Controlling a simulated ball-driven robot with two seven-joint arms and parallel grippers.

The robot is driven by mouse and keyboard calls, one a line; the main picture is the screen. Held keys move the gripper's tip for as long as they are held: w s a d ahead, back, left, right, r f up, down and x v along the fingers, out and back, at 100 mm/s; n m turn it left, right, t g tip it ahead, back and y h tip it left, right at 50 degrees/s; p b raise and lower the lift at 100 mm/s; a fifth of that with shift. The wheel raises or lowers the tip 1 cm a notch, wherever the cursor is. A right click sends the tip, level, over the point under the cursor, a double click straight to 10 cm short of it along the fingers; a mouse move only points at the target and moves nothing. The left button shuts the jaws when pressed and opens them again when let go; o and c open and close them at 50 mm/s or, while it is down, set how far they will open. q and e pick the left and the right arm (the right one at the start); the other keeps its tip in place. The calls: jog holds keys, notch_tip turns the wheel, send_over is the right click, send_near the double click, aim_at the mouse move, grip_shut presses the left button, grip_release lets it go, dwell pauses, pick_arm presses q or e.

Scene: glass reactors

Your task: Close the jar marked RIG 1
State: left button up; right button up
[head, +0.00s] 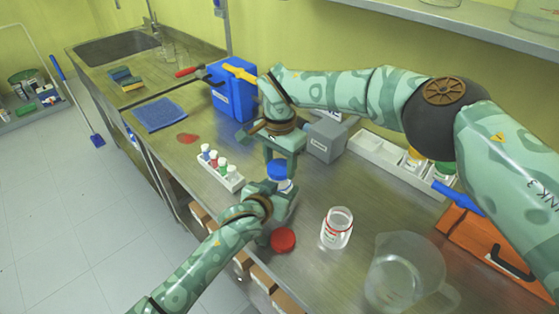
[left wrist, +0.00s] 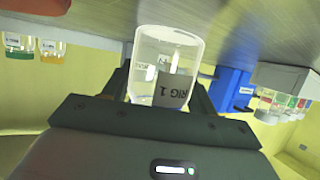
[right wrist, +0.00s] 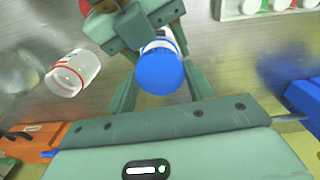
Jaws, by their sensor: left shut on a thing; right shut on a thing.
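The clear glass jar marked RIG 1 (left wrist: 165,75) is between the fingers of my left gripper (left wrist: 160,95), its label upside down in the left wrist view. In the head view my left gripper (head: 280,196) is shut on it above the bench, near the front edge. My right gripper (head: 282,156) is shut on a blue lid (head: 277,170) from above; the lid also shows in the right wrist view (right wrist: 160,68). The lid is at the top of the jar. I cannot tell whether it is seated on the rim. The jar's mouth is hidden.
A clear beaker (head: 400,275) is at the front right. A vial rack (head: 226,178) stands close left, a grey box (head: 325,138) behind. An orange toolbox (head: 480,238) is far right.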

aim_at(279, 167)
jog(key=shift+f, duration=0.15)
jog(key=shift+f, duration=0.75)
jog(key=shift+f, duration=0.6)
pick_arm(q)
grip_shut()
pick_arm(e)
jog(key=m, duration=0.3)
jog(key=o, duration=0.9)
jog(key=shift+o, duration=0.2)
jog(key=shift+r, duration=0.1)
jog(key=shift+r, duration=2.2)
